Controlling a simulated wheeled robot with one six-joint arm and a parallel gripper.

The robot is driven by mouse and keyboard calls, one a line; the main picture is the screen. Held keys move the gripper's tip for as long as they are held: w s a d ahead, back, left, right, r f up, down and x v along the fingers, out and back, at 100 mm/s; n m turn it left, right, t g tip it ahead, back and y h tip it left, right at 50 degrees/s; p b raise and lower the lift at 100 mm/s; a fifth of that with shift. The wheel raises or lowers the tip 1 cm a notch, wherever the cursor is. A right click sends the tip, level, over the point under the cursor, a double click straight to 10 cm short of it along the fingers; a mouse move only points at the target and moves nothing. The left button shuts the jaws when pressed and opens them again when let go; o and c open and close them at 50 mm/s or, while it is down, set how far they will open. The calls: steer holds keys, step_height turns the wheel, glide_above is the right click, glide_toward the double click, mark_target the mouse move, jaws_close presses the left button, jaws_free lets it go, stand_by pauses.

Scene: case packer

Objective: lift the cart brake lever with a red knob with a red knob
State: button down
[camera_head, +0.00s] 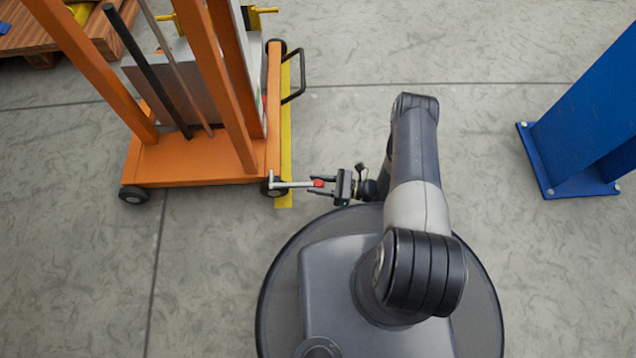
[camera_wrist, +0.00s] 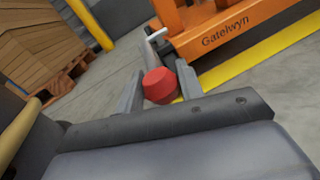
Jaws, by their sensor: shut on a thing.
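The brake lever (camera_head: 292,184) is a pale metal bar that sticks out to the right from the front right corner of the orange cart (camera_head: 200,165), close to a wheel. Its red knob (camera_head: 319,183) is at the free end. My gripper (camera_head: 316,186) is level with the knob and points left at the cart, with one finger on each side of it. In the wrist view the red knob (camera_wrist: 159,85) sits between the two fingers, and they are shut on it. The lever's bar (camera_wrist: 157,33) shows beyond it, and its pivot is unclear.
A yellow floor strip (camera_head: 286,140) runs along the cart's right side. A black handle (camera_head: 300,75) juts out above it. A blue post (camera_head: 590,120) stands on the right. Wooden pallets (camera_wrist: 45,50) are at left in the wrist view.

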mark_target(305, 183)
steer(key=shift+r+p, duration=0.45)
steer(key=r+h+p, duration=0.2)
steer(key=p, duration=0.1)
steer(key=a+r+h+p, duration=0.1)
steer(key=r+h+p, duration=0.1)
steer(key=r+p, duration=0.1)
steer(key=r+n+g+h+p, duration=0.1)
steer(key=r+h+p, duration=0.1)
steer(key=p, duration=0.1)
steer(key=shift+a+r, duration=0.4)
steer(key=shift+a+r+h+p, duration=0.7)
steer(key=shift+h+p, duration=0.25)
steer(key=shift+h, duration=0.15)
steer(key=shift+a+r, duration=0.5)
steer(key=shift+r, duration=0.1)
steer(key=c, duration=1)
jaws_free()
steer(key=shift+o, duration=0.2)
steer(key=p+v, duration=0.3)
steer(key=v, duration=0.7)
steer(key=shift+d+r, duration=0.25)
steer(key=shift+d, duration=0.05)
